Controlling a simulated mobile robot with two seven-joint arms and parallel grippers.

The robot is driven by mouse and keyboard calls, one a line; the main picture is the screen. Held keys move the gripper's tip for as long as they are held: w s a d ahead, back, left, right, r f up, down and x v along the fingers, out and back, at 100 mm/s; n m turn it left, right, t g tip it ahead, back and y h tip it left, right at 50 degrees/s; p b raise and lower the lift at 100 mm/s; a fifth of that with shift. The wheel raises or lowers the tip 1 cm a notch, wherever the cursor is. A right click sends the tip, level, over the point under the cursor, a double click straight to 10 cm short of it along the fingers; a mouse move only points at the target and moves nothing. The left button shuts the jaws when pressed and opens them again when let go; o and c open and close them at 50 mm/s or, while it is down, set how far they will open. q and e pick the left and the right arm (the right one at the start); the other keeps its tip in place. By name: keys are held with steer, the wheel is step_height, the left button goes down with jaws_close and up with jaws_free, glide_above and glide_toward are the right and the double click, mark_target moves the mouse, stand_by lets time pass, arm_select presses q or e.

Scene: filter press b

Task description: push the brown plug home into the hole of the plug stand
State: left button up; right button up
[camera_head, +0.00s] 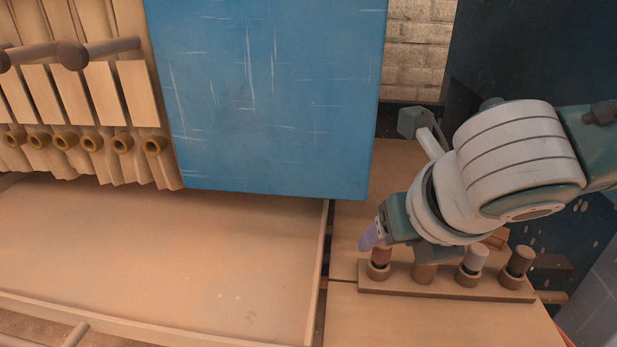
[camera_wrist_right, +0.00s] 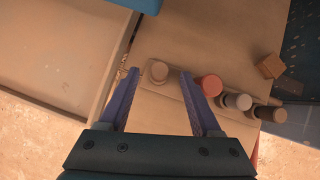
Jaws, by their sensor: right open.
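The plug stand (camera_head: 448,286) is a long tan strip with several round collars. My right gripper (camera_head: 370,236) is open above the stand's left end, well left of that plug. In the right wrist view its purple fingers (camera_wrist_right: 162,92) are apart, with a tan round top (camera_wrist_right: 157,72) between them in the picture. My left gripper is out of view.
A grey plug (camera_head: 475,258) and a red plug (camera_wrist_right: 210,86) stand in the same row. A small brown block (camera_wrist_right: 270,66) lies behind the stand. A wide tray (camera_head: 170,260) is at left, below a large blue panel (camera_head: 270,90).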

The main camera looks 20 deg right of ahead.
steer(key=p+v, duration=0.1)
steer(key=v, duration=0.5)
steer(key=shift+s+r+p, duration=0.2)
steer(key=shift+r+p, duration=0.05)
steer(key=shift+p, duration=0.05)
